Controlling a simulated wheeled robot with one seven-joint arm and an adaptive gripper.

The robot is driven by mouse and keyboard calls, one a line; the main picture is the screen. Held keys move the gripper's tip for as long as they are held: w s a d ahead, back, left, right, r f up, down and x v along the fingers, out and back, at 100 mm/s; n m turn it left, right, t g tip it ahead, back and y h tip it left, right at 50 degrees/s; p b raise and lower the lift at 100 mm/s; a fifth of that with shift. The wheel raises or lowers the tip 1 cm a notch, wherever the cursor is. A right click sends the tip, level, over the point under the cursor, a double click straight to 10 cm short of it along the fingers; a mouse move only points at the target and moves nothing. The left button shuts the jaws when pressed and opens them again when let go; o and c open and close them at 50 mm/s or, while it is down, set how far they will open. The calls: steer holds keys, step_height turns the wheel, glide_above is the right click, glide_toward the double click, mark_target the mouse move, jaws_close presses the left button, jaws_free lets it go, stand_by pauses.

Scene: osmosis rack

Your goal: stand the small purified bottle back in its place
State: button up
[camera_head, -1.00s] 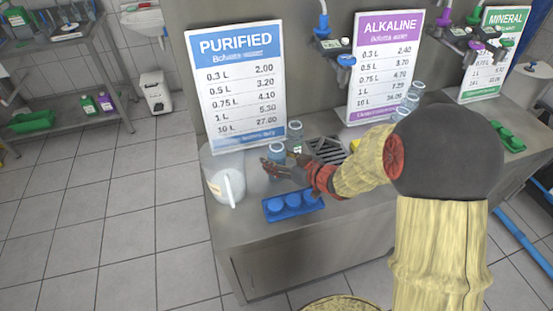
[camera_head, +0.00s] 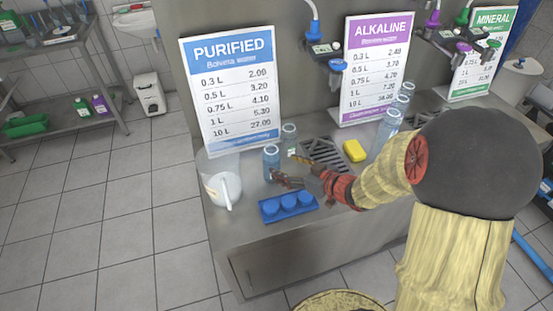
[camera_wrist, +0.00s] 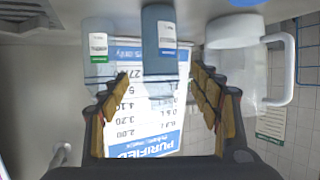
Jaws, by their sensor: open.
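A small clear-blue bottle with a blue-edged label (camera_wrist: 160,40) stands upright, centred between my fingers in the wrist view; in the head view the front bottle (camera_head: 271,162) stands on the counter beside the pitcher. My gripper (camera_head: 283,165) is open and empty just right of this bottle, with its fingers pointing at it; its open fingers also show in the wrist view (camera_wrist: 160,80). A second bottle (camera_head: 289,133) with a green label stands behind, and shows left in the wrist view (camera_wrist: 100,50).
A white-handled pitcher (camera_head: 222,182) stands left of the bottles. A blue holder with round cups (camera_head: 288,207) lies at the counter's front. A drain grate (camera_head: 325,153), a yellow sponge (camera_head: 354,151) and more bottles (camera_head: 390,128) lie to the right. The purified price sign (camera_head: 233,90) stands behind.

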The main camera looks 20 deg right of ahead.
steer(key=s+d+r+m+g+h+p, duration=0.1)
steer(key=s+d+r+m+h, duration=0.2)
steer(key=r, duration=0.4)
steer(key=s+d+r+m+g+h, duration=0.1)
steer(key=s+d+r+h, duration=0.1)
steer(key=d+r+h, duration=0.5)
steer(key=s+a+r+g+y, duration=0.2)
steer(key=s+a, duration=0.4)
steer(key=s, duration=0.3)
steer(key=s+a+r+m+g+y, duration=0.1)
steer(key=s+a+r+g+y, duration=0.1)
steer(key=s+a, duration=0.5)
steer(key=s, duration=0.2)
steer(key=shift+s+a, duration=0.2)
steer(key=shift+s, duration=0.2)
